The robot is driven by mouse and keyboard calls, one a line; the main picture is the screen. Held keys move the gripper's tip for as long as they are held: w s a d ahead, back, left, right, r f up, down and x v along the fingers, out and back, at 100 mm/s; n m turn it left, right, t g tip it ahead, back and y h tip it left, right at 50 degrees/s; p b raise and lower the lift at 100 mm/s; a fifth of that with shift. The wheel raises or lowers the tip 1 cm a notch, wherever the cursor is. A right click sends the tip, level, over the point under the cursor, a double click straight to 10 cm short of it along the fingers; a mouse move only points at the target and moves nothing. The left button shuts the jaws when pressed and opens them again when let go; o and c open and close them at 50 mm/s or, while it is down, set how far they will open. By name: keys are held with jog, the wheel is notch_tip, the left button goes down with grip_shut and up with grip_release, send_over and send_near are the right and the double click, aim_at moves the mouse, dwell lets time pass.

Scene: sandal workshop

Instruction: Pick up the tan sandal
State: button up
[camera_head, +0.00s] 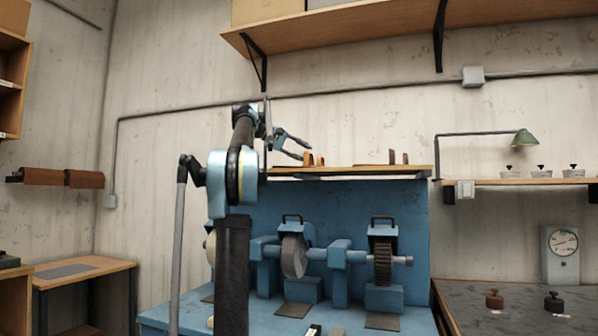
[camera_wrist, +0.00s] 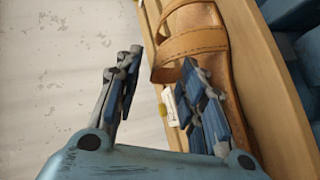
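The tan sandal (camera_wrist: 192,43) lies on a wooden shelf (camera_wrist: 262,60) in the wrist view, its straps toward the top of the picture. In the head view, small tan strap shapes (camera_head: 309,159) show on top of the shelf above the blue machine. My gripper (camera_head: 303,149) is beside their left end. In the wrist view my gripper (camera_wrist: 162,60) is open, its fingers spread with nothing seen between them. The right finger overlaps the sandal's sole in the picture; whether it touches cannot be told. That finger hides part of the sole.
Darker upright pieces (camera_head: 398,157) stand farther right on the same shelf. A small white item with a yellow end (camera_wrist: 169,104) lies next to the sandal. A blue machine (camera_head: 340,215) with wheels stands below. A long wall shelf (camera_head: 400,22) runs overhead.

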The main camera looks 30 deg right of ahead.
jog(key=shift+x, duration=0.8)
grip_shut()
notch_tip(320, 180, up, 10)
dwell(0.5)
